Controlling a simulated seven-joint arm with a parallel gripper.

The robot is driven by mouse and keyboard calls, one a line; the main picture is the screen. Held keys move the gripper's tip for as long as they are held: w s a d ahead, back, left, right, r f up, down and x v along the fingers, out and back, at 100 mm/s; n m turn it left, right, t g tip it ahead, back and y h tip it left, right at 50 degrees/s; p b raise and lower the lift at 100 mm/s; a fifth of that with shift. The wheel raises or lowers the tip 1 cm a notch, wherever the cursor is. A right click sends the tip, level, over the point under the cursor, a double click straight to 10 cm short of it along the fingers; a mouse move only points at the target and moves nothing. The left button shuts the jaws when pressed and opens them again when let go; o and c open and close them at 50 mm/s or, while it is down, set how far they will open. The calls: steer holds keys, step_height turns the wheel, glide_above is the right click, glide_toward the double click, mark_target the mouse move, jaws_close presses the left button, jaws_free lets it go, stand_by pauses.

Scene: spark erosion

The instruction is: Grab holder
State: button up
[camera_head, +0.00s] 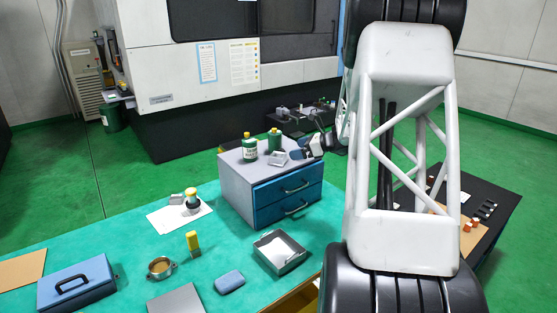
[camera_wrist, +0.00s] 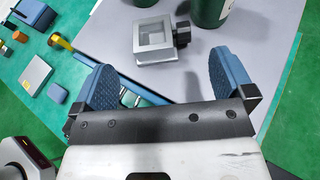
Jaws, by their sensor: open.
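A small grey metal holder (camera_head: 276,158) with a square recess lies on top of the drawer cabinet (camera_head: 230,160). In the wrist view the holder (camera_wrist: 155,42) shows a dark knob on its right side. My gripper (camera_head: 303,153) is just to the right of the holder in the head view. In the wrist view my gripper (camera_wrist: 161,68) has its two blue fingers spread wide, with nothing between them. The holder is ahead of the fingertips, roughly centred between them, and appears apart from both.
Two green bottles (camera_head: 249,149) (camera_head: 274,141) stand on the cabinet close to the holder. A metal tray (camera_head: 268,265), a yellow-topped item (camera_head: 193,243), a round metal part (camera_head: 160,267) and a blue toolbox (camera_head: 76,285) are on the green table. The cabinet's front top is clear.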

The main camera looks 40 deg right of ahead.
mark_target(275, 155)
steer(key=shift+x, duration=1.3)
steer(key=shift+x, duration=2.65)
steer(key=shift+f, duration=0.1)
steer(key=c, duration=0.9)
